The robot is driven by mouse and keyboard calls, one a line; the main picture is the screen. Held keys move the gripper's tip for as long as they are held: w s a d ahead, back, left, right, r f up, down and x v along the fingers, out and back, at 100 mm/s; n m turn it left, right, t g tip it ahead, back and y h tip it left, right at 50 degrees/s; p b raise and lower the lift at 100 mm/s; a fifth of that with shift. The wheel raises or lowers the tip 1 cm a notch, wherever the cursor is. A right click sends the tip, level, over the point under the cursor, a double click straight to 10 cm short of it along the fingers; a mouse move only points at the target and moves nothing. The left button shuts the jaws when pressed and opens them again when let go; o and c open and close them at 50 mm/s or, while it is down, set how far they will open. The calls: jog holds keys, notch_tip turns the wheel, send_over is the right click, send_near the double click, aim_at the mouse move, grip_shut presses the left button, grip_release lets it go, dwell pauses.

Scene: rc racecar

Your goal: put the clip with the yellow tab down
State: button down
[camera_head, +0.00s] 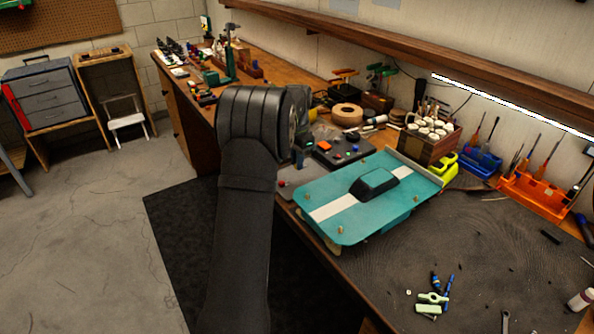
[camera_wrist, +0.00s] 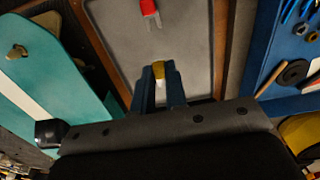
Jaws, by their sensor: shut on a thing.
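My gripper (camera_wrist: 159,80) shows in the wrist view as two dark blue fingers. It is shut on the clip with the yellow tab (camera_wrist: 158,69); the yellow top and a pale part below it show between the fingers. The clip is over a grey tray (camera_wrist: 188,55) with a raised rim; I cannot tell whether it touches the tray. A clip with a red tab (camera_wrist: 149,8) lies in the tray at the top of the wrist view.
The teal car body (camera_head: 345,225) with a white stripe lies on the bench right of my arm; it is at left in the wrist view (camera_wrist: 50,75). A blue tray (camera_wrist: 275,100) with tools is at right there. A dark mat (camera_head: 470,235) holds small parts.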

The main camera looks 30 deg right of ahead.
jog(key=shift+w+f, duration=0.1)
jog(key=shift+f, duration=1.9)
jog(key=shift+f, duration=0.1)
jog(key=shift+f, duration=0.1)
jog(key=c, duration=1.5)
grip_release()
jog(key=shift+o, duration=0.2)
notch_tip(320, 180, up, 12)
jog(key=shift+r, duration=0.2)
